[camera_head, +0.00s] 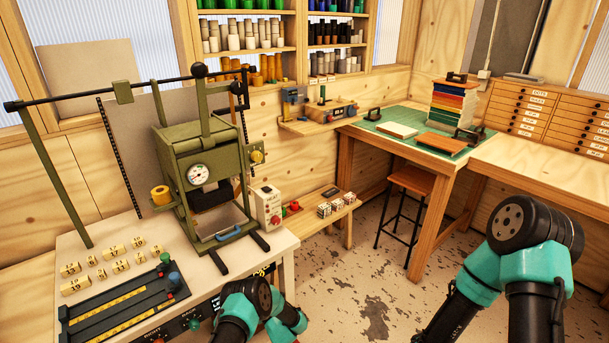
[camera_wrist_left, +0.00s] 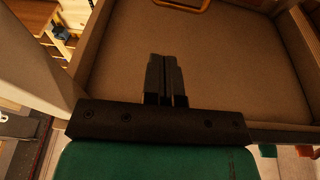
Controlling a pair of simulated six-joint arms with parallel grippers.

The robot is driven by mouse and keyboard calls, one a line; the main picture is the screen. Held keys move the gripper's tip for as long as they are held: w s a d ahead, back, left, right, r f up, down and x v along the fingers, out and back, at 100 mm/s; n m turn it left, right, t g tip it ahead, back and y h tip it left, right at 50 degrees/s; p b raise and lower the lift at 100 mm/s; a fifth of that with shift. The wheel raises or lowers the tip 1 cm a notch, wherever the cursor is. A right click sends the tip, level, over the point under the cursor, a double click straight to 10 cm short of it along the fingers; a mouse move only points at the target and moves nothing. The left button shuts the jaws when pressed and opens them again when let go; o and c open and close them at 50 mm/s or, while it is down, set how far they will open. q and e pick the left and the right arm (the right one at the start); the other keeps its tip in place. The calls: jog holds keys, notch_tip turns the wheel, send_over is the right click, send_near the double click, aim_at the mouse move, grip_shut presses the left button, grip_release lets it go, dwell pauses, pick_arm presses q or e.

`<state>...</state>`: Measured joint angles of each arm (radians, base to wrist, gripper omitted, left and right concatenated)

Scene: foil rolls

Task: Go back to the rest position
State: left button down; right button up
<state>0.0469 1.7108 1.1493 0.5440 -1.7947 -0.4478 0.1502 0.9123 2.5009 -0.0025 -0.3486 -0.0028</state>
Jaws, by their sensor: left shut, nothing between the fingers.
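In the left wrist view my left gripper (camera_wrist_left: 165,80) has its two dark fingers together, with nothing between them. It points over a broad brown panel with raised edges, and I cannot tell whether it touches the panel. In the head view my left arm shows only as black and teal links at the bottom centre. My right arm shows as black and teal links at the lower right. Neither gripper's fingers show in the head view.
A green press (camera_head: 198,160) stands on the left bench beside several numbered blocks and a dark tray (camera_head: 120,312). A stool (camera_head: 411,181) stands by a table with a green mat (camera_head: 388,127) and stacked books (camera_head: 452,103). The speckled floor (camera_head: 345,270) between is mostly open.

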pick_arm(q)
jog(key=s+d+r+m+g+h, duration=0.1)
jog(key=s+r+m+g+h, duration=0.1)
jog(key=s+h, duration=0.4)
jog(key=s+r+m+g+h, duration=0.2)
jog(key=s+r+g+h, duration=0.3)
jog(key=s, duration=1.2)
jog(key=s+d+r+m+g+h, duration=0.1)
jog(key=s+g+h, duration=0.5)
jog(key=s, duration=0.6)
notch_tip(320, 180, up, 3)
jog(key=shift+s+d+f+m+g+h, duration=0.2)
jog(key=shift+s+d+m+g+h, duration=0.15)
jog(key=shift+m+g, duration=0.4)
jog(key=shift+w+a, duration=0.1)
jog(key=shift+w, duration=0.05)
